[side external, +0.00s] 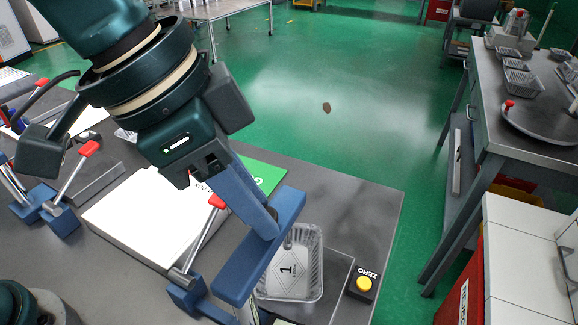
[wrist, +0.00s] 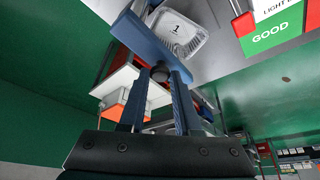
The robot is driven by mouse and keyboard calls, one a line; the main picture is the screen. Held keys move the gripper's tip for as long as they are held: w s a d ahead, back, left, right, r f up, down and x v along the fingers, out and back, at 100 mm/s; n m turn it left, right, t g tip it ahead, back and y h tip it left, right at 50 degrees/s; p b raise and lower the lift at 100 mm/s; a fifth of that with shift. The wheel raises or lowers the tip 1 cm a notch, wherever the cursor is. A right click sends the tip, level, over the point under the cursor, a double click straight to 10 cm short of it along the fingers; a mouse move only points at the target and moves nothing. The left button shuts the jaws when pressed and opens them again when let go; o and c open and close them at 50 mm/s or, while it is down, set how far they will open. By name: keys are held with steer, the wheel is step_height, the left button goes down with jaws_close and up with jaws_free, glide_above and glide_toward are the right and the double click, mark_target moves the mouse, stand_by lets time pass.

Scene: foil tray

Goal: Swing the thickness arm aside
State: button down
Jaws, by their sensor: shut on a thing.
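The thickness arm (side external: 270,240) is a blue bar that slants across the near left part of the foil tray in the side view. It also shows in the wrist view (wrist: 140,35). My gripper (side external: 258,222) reaches down to the bar from the upper left. In the wrist view my gripper (wrist: 160,78) has its two blue fingers on either side of a dark round knob (wrist: 160,73) at the bar, and is shut on it. The clear foil tray (side external: 312,285) with a label "1" lies beneath; it also shows in the wrist view (wrist: 190,45).
A red-tipped lever (side external: 205,228) on a blue base stands just left of the bar. A ZERO box with a yellow button (side external: 363,284) sits right of the tray. A white block (side external: 140,215) and a green GOOD sign (side external: 262,176) are near. The bench's right edge is close.

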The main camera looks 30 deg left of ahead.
steer(key=shift+d, duration=0.1)
stand_by(0.5)
steer(key=m, duration=0.2)
steer(key=d+m+g+h, duration=0.1)
steer(key=m, duration=0.1)
steer(key=shift+d, duration=0.2)
steer(key=shift+s+d+m+g, duration=0.6)
steer(key=shift+m+g, duration=0.2)
steer(key=shift+m, duration=1.2)
steer(key=shift+s+d+m+g, duration=0.5)
steer(key=shift+m+g, duration=0.3)
steer(key=shift+m, duration=1.2)
steer(key=shift+s+d+m+g, duration=0.5)
steer(key=shift+d+m+g, duration=0.25)
steer(key=shift+m, duration=1.25)
steer(key=shift+a+y, duration=0.1)
steer(key=shift+y, duration=0.2)
steer(key=c, duration=0.6)
jaws_free()
steer(key=shift+r, duration=0.15)
